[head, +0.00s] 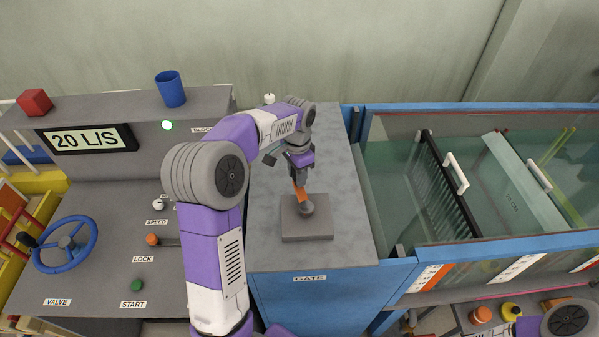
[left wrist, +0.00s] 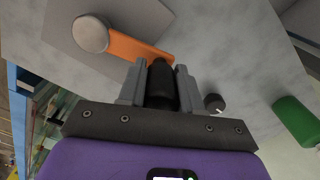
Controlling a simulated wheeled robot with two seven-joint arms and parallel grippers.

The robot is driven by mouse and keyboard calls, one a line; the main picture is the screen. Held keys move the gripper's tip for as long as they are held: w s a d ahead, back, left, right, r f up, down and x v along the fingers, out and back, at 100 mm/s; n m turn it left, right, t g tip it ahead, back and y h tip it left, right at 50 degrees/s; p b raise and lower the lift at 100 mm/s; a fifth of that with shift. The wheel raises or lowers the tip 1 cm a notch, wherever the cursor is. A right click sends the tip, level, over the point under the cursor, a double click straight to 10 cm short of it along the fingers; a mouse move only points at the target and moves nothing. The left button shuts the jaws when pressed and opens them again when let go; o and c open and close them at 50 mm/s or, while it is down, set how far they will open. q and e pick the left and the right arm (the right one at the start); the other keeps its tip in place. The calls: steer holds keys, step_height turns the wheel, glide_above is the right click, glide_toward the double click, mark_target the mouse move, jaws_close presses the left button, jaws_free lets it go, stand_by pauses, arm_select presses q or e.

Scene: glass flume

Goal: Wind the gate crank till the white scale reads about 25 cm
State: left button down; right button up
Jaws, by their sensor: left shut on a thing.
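The gate crank has an orange arm (head: 300,191) on a grey block (head: 292,232), behind the GATE label (head: 310,278). In the left wrist view the orange arm (left wrist: 140,47) runs from a round grey hub (left wrist: 90,34) to a black grip (left wrist: 161,86). My left gripper (left wrist: 160,88) is shut on this black grip; in the head view it is above the crank (head: 299,168) and hides the grip. A white scale strip (head: 518,268) is on the flume's front; its reading is too small to make out. My right gripper is out of view.
Left is a console with a blue handwheel (head: 65,245), a display (head: 86,138) reading 20 L/S and a blue cup (head: 171,90). The glass flume at right holds a black slatted screen (head: 446,185) and a pale panel (head: 520,180). Orange and yellow objects sit at bottom right.

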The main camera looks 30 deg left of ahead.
arm_select(q)
steer(key=c, duration=0.8)
jaws_free()
steer(key=shift+w, duration=0.1)
step_height(320, 180, up, 8)
steer(key=shift+f+p, duration=0.2)
steer(key=shift+p, duration=0.25)
steer(key=shift+c, duration=0.3)
